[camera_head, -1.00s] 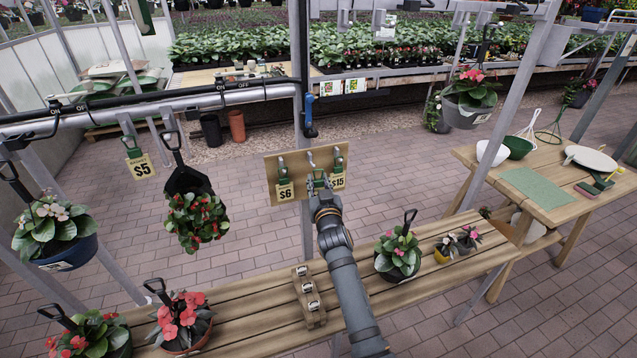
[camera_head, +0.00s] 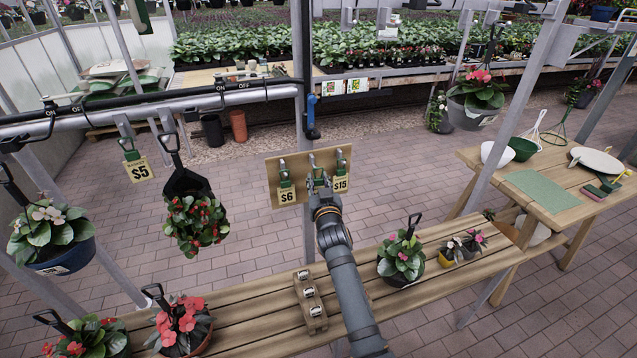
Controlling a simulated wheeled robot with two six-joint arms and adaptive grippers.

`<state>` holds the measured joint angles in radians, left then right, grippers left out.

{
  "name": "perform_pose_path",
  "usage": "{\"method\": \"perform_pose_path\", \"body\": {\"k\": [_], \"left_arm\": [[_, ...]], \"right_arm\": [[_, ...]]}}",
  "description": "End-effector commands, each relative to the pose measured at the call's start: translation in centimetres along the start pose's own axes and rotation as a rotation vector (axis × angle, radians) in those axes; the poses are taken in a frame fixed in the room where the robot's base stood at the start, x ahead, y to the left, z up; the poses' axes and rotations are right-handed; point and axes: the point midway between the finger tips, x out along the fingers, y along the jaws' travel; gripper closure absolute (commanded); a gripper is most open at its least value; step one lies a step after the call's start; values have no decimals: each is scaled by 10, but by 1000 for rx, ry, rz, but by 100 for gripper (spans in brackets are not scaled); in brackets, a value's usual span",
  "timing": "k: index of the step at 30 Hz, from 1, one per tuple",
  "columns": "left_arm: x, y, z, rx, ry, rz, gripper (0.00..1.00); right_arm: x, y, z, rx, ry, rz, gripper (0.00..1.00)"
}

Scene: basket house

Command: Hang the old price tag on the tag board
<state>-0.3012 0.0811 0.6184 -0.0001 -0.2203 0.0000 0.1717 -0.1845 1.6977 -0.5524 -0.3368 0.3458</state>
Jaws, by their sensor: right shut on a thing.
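The wooden tag board (camera_head: 273,172) stands at the middle of the head view, with metal hooks along its top. A $6 tag (camera_head: 287,195) hangs from its left hook and a $15 tag (camera_head: 340,184) from its right hook. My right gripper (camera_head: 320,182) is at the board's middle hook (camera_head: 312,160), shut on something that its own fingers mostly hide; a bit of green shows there. A $5 tag (camera_head: 138,169) hangs from the rail at the left, beside a hanging basket. My left gripper does not show.
A slatted bench (camera_head: 265,312) below carries potted plants (camera_head: 400,258) and a small block with metal clips (camera_head: 309,298). Hanging baskets (camera_head: 195,215) fill the left side. A wooden table (camera_head: 565,212) with bowls stands at the right. A grey post (camera_head: 301,90) rises behind the board.

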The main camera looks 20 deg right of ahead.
Motion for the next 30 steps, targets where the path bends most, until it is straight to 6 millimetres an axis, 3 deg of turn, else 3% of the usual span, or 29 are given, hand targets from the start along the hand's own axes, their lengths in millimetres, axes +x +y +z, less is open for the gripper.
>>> {"method": "perform_pose_path", "body": {"k": [11,21,30], "left_arm": [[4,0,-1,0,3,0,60],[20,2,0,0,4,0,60],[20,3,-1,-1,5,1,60]], "right_arm": [[4,0,1,0,1,0,91],[25,-4,2,0,1,0,91],[27,-4,0,0,0,0,91]]}}
